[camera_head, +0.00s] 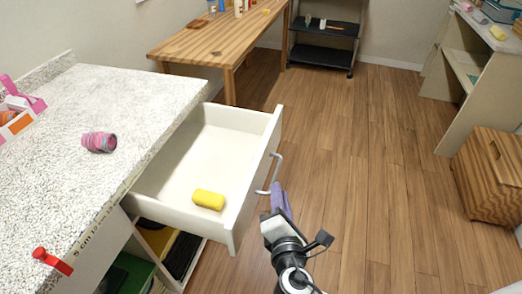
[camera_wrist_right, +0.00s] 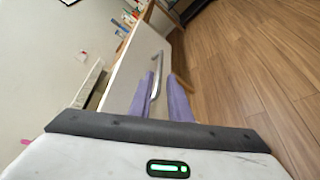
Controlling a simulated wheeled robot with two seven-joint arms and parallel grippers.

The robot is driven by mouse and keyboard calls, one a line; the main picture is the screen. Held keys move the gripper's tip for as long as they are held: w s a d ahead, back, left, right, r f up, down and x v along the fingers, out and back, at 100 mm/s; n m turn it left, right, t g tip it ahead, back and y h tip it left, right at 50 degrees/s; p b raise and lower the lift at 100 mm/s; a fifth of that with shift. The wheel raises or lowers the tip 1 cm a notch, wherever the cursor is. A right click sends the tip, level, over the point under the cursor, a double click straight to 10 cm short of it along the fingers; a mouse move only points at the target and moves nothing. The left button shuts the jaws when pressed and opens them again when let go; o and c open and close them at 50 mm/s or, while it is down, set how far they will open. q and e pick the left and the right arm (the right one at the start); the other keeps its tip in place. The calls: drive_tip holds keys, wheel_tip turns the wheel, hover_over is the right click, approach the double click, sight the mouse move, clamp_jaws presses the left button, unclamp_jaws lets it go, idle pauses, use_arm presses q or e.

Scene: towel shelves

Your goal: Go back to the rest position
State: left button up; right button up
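A white drawer (camera_head: 257,200) stands pulled out from the speckled white counter. A yellow object (camera_head: 208,200) lies inside it near the front. My right gripper (camera_head: 278,190), with purple fingers, is just in front of the drawer's metal handle (camera_head: 275,174). In the right wrist view the gripper (camera_wrist_right: 161,76) has its fingers apart, and the handle (camera_wrist_right: 157,72) shows at the gap between them. I cannot tell whether a finger touches it. My left gripper is not in view.
The counter (camera_head: 130,110) at the left carries a pink roll (camera_head: 99,142) and a red item (camera_head: 52,261). A wooden table (camera_head: 220,40) and black cart (camera_head: 325,55) stand at the back. A wooden cabinet (camera_head: 490,175) is at the right. The floor between is clear.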

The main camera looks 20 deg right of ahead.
drive_tip(key=s+d+f+m+g, duration=0.4)
drive_tip(key=s+d+m+g, duration=0.35)
drive_tip(key=s+m, duration=0.35)
drive_tip(key=s+a+m+g+y, duration=0.35)
drive_tip(key=s+m, duration=0.55)
drive_tip(key=s, duration=0.3)
drive_tip(key=w+a+f+t+y, duration=0.1)
drive_tip(key=w+a+f+t, duration=0.1)
drive_tip(key=f, duration=0.4)
drive_tip(key=w+a+f+t+y, duration=0.1)
drive_tip(key=w+a+f+t, duration=0.1)
drive_tip(key=f, duration=0.4)
drive_tip(key=shift+a+f+y, duration=0.2)
drive_tip(key=shift+a+y, duration=0.05)
drive_tip(key=shift+y, duration=0.1)
drive_tip(key=shift+w, duration=0.1)
